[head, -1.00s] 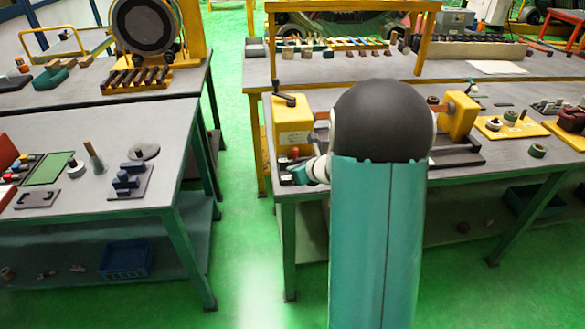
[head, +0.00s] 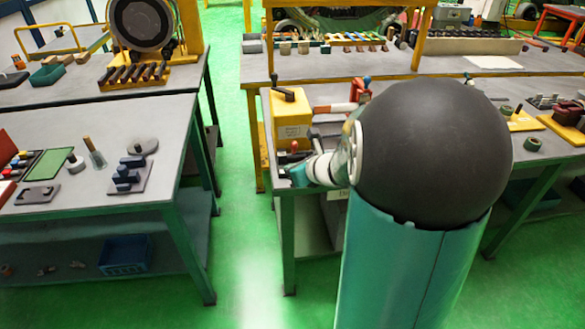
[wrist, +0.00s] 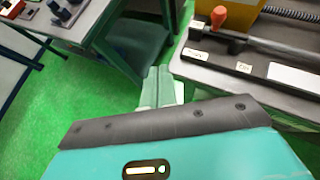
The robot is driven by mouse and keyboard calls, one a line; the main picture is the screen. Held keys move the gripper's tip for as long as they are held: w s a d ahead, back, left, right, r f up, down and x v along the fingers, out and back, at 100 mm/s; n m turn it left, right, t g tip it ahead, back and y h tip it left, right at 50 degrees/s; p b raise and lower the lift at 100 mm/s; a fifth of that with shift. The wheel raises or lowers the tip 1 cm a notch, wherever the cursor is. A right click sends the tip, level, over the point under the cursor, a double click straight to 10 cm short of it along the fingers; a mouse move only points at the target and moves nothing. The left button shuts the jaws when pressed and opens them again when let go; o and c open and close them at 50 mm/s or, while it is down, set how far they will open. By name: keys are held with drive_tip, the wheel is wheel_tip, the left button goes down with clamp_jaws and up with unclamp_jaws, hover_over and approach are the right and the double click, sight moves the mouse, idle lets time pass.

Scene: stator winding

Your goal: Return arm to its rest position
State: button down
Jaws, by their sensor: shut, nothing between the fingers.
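My gripper (wrist: 159,88) shows in the wrist view with its two pale green fingers pressed together and nothing between them. It points out over the green floor, just left of the edge of the workbench (wrist: 186,68). In the head view my arm rises in front of that bench, and its large dark rounded joint covers much of the bench. The white and teal far end of my arm reaches left past this joint, near the bench's left front corner. My fingertips cannot be made out clearly there.
A yellow block (head: 292,120) stands on the bench. In the wrist view an orange knob (wrist: 218,16) and a threaded rod (wrist: 295,14) are close to the gripper's right. A second table (head: 95,200) stands left, with green floor (head: 245,230) between.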

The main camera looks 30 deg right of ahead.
idle(0.3)
drive_tip(key=s+a+r+n+g+y, duration=0.2)
drive_tip(key=s+a+r+n, duration=0.25)
drive_tip(key=a+n, duration=0.45)
drive_tip(key=s+a+r+n+g+y, duration=0.1)
drive_tip(key=s+a+r+n+g, duration=0.15)
drive_tip(key=s+a+n, duration=0.5)
drive_tip(key=s+a+r+n+h, duration=0.1)
drive_tip(key=s+n, duration=0.3)
drive_tip(key=n, duration=0.5)
drive_tip(key=s+a+r+n+g+h, duration=0.1)
drive_tip(key=s+r+n+h, duration=0.1)
drive_tip(key=s+n, duration=0.3)
drive_tip(key=n+h, duration=0.1)
drive_tip(key=n, duration=0.2)
drive_tip(key=shift+s+r+n+h, duration=0.25)
drive_tip(key=shift+r+n+h, duration=0.05)
drive_tip(key=shift+n+h, duration=0.1)
